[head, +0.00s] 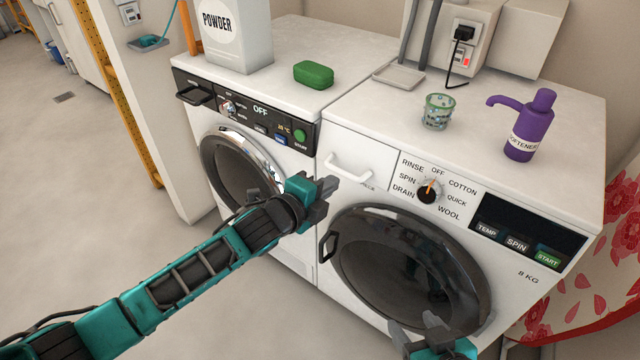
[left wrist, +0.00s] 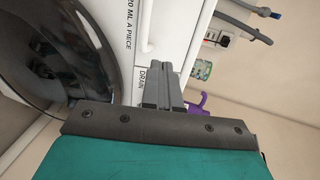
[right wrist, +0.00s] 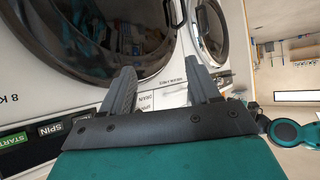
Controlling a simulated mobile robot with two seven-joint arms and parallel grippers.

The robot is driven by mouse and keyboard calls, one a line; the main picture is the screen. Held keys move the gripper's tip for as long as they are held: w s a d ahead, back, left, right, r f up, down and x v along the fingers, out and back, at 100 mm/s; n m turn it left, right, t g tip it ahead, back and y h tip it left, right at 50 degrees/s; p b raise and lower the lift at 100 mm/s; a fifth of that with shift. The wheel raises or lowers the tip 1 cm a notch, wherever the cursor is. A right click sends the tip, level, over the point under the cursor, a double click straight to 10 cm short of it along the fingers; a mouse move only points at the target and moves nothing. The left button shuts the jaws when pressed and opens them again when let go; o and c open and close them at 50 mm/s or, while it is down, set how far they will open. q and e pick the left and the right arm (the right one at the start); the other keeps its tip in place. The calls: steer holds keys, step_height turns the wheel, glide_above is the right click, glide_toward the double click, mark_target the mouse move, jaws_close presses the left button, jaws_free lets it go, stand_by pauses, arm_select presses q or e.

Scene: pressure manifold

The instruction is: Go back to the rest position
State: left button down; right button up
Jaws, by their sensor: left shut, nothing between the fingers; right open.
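My left gripper (head: 328,188) is shut and empty in front of the two washing machines, near the white drawer handle (head: 349,168) of the right machine. In the left wrist view its fingers (left wrist: 161,92) are together with nothing between them. My right gripper (head: 432,335) is low in front of the right machine's round door (head: 405,265). In the right wrist view its fingers (right wrist: 163,95) are apart and empty. No resting pose is marked in the pictures.
The left machine (head: 335,62) carries a powder box (head: 235,35) and a green soap-like block (head: 313,74). The right machine (head: 570,110) carries a patterned glass (head: 438,111) and a purple softener pump bottle (head: 530,125). A flowered curtain (head: 590,285) hangs at right. Floor at left is clear.

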arm_select(q)
steer(key=s+a+f+n+y+p, duration=0.3)
steer(key=s+a+n, duration=0.6)
steer(key=s+n, duration=0.2)
steer(key=s+a+f+n+g+y+p, duration=0.1)
steer(key=s+a+f+n+y+p, duration=0.2)
steer(key=s+a+n, duration=0.6)
steer(key=s+f+n+y, duration=0.1)
steer(key=s+n, duration=0.1)
steer(key=s, duration=0.2)
steer(key=shift+s+f+n, duration=0.2)
steer(key=shift+s+n, duration=0.1)
arm_select(e)
steer(key=shift+h, duration=0.4)
steer(key=d+r, duration=0.1)
steer(key=s+d+r, duration=0.1)
steer(key=r, duration=0.1)
steer(key=shift+r, duration=0.3)
